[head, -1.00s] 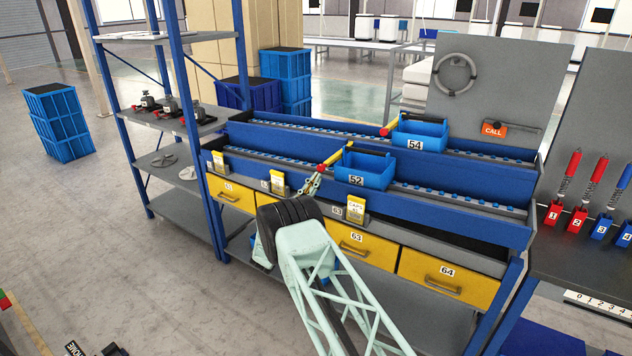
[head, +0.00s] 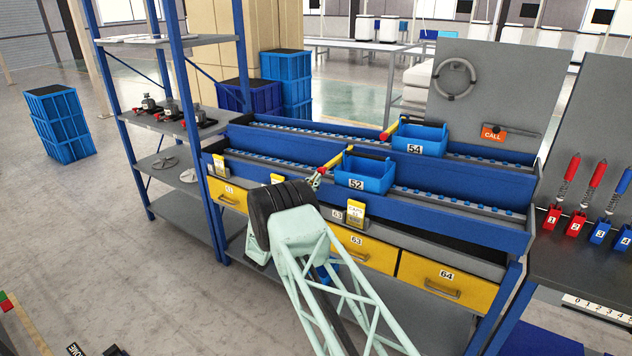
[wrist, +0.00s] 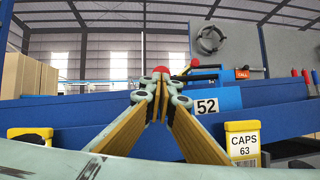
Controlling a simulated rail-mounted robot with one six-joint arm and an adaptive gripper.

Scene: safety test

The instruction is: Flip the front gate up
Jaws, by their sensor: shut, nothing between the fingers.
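The front gate (head: 336,159) is a yellow bar with a red knob at its near end. In the head view it slants from beside blue bin 52 (head: 365,175) down and left towards my gripper (head: 315,181). My gripper is shut and empty, its tips close by the red knob. In the wrist view the knob (wrist: 161,70) shows just beyond the shut fingertips (wrist: 160,88); I cannot tell whether they touch. The fingers hide most of the bar there. A second yellow gate (head: 391,128) with a red end lies behind, beside blue bin 54 (head: 420,138).
The blue roller rack (head: 460,220) spans the middle, with yellow drawers (head: 442,278) below. Yellow label cards stand along its front, one being CAPS 63 (wrist: 243,143). A grey panel with a ring (head: 454,78) rises at the back right. Shelving (head: 170,120) stands left.

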